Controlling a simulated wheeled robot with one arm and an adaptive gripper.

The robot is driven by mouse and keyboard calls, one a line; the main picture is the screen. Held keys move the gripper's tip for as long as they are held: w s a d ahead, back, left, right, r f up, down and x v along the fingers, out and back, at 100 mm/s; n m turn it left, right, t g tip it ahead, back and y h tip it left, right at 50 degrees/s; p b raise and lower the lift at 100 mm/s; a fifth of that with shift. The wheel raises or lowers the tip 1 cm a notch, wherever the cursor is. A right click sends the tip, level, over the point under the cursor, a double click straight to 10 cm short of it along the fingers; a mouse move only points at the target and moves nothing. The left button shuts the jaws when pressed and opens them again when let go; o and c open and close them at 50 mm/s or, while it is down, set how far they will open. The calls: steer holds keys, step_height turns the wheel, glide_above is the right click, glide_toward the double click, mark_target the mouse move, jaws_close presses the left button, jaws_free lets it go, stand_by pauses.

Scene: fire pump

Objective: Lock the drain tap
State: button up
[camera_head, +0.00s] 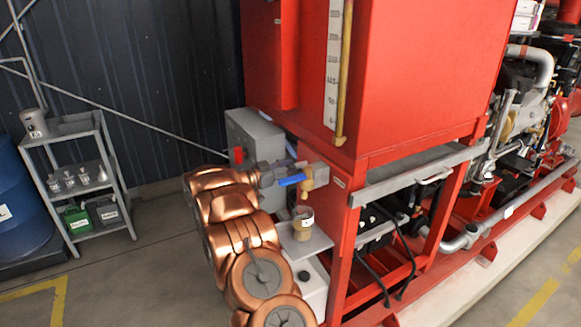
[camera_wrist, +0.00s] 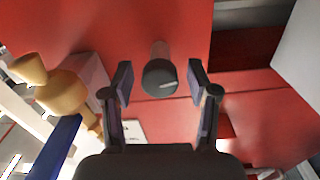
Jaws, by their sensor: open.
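The drain tap (camera_head: 307,178) is a brass fitting with a blue lever (camera_head: 292,180) below the front of the red tank. In the wrist view the brass tap (camera_wrist: 65,95) is at the left, with its blue lever (camera_wrist: 56,148) below it. My gripper (camera_wrist: 161,80) is open beside the tap, apart from its lever. In the head view my copper-coloured arm partly hides the gripper and the area left of the tap.
A labelled tan cup (camera_head: 303,220) stands on a small grey shelf under the tap. The red frame (camera_head: 345,235) is close on the right.

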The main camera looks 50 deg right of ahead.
steer(key=shift+d, duration=0.15)
jaws_close()
stand_by(0.5)
